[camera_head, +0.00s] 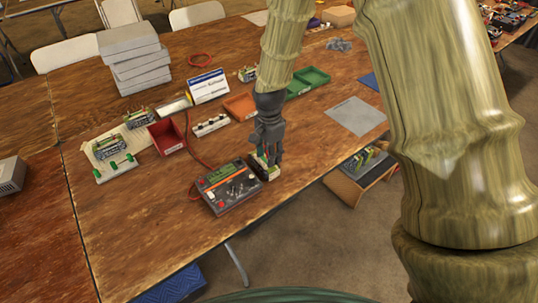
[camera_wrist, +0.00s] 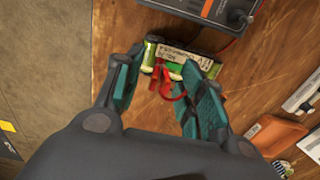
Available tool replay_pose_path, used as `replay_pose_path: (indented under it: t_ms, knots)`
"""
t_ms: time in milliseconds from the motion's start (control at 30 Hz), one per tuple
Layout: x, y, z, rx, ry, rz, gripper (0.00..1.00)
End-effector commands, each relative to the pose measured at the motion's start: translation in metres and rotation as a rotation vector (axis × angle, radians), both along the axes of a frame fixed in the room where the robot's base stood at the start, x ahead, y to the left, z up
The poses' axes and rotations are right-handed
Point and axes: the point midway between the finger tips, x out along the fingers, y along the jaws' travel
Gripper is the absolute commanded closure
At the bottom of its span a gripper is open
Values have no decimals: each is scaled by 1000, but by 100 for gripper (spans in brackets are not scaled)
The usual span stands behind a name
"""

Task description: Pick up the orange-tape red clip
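A red clip (camera_wrist: 164,82) with a short red lead lies against a green battery pack (camera_wrist: 190,57) with a white handwritten label, in the wrist view. I cannot make out orange tape on the clip. My gripper (camera_wrist: 162,72) is open, its teal-padded fingers on either side of the clip and near the pack. Whether a finger touches the pack is unclear. In the head view my gripper (camera_head: 267,158) points down beside the charger (camera_head: 230,187) at the table's front edge, and it hides most of the pack and the clip.
The charger has a red lead running back across the wooden table (camera_head: 130,225). A red bin (camera_head: 167,137), an orange tray (camera_head: 240,106) and a green tray (camera_head: 307,82) stand behind. A grey mat (camera_head: 356,116) lies to the right. Bare wood is free at front left.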

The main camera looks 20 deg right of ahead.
Motion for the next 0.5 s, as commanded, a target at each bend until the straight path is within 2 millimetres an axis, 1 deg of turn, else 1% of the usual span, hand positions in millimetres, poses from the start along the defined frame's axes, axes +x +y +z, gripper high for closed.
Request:
replay_pose_path:
  t_ms: [100,267,300,333,500]
  knots:
    - [0,0,0,0,0,0,61]
    - [0,0,0,0,0,0,90]
    - [0,0,0,0,0,0,97]
    - [0,0,0,0,0,0,100]
    - [0,0,0,0,0,0,100]
